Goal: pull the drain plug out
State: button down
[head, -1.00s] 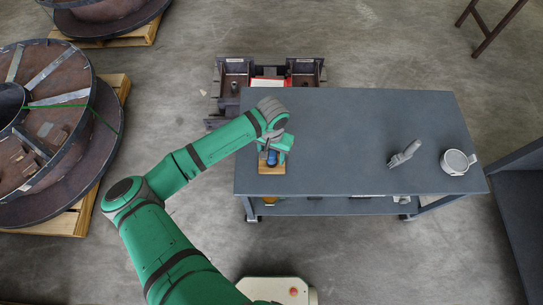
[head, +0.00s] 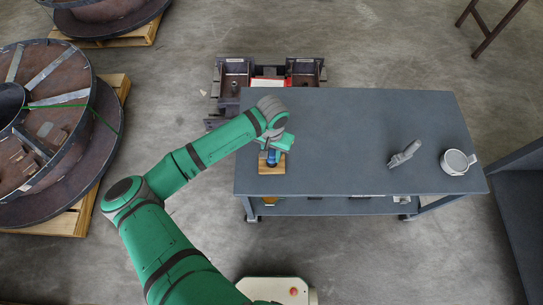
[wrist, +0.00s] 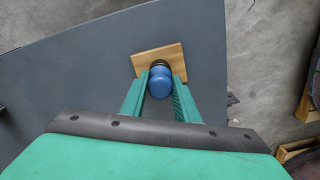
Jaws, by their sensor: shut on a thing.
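The drain plug looks to be the blue rounded knob (wrist: 160,84) with a dark collar at its far end, over a small wooden block (wrist: 173,54). My gripper (wrist: 160,77) has one finger on each side of the blue plug and is shut on it. In the head view the plug (head: 272,157) shows partly under my gripper (head: 274,150), above the wooden block (head: 272,170) at the table's left end. I cannot tell whether the plug's lower end is still in the block.
The grey table (head: 350,130) is mostly clear. A grey hand-like object (head: 404,154) and a pale round cup (head: 455,162) stand at its right. Dark steel bins (head: 236,72) stand behind the table. A large steel reel (head: 50,120) lies on a pallet at the left.

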aim_at(272, 153)
jog(key=shift+r, duration=0.55)
jog(key=shift+r, duration=3.75)
